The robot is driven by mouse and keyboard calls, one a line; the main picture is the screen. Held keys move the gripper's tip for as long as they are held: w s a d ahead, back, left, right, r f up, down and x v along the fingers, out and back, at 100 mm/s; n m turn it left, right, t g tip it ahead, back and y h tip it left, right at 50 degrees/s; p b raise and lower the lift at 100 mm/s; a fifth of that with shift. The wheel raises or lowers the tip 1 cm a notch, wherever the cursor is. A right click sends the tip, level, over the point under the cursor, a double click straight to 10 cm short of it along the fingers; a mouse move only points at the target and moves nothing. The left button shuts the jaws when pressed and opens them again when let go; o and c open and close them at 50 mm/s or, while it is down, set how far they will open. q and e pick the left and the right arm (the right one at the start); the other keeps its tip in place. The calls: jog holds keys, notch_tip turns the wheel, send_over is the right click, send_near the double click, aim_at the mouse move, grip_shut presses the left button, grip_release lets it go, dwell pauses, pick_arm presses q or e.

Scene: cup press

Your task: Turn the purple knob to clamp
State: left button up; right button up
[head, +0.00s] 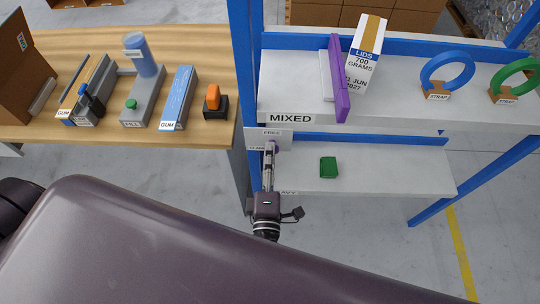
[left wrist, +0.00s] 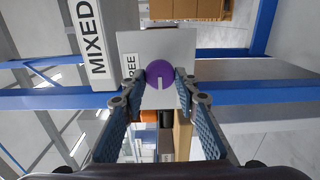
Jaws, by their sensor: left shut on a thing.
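The purple knob (head: 274,147) is on a white panel (head: 258,133) at the shelf's left post. The panel reads FREE at the top, and a second label at its left is too small to read surely. My left gripper (head: 269,158) reaches up to the knob from below and is shut on it. In the left wrist view the knob (left wrist: 159,72) sits between the two fingertips (left wrist: 160,80), with its white pointer line towards the bottom of that picture. My right gripper is not in view.
A white shelf board marked MIXED (head: 290,118) overhangs right of the knob, holding a purple frame (head: 339,80) and a lids carton (head: 365,58). A green block (head: 328,167) lies on the lower shelf. A wooden table (head: 205,50) with several fixtures stands left.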

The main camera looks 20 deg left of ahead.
pick_arm(q)
jog(key=shift+f, duration=0.1)
jog(key=o, duration=1.1)
jog(key=v, duration=1.2)
jog(key=shift+s, duration=0.1)
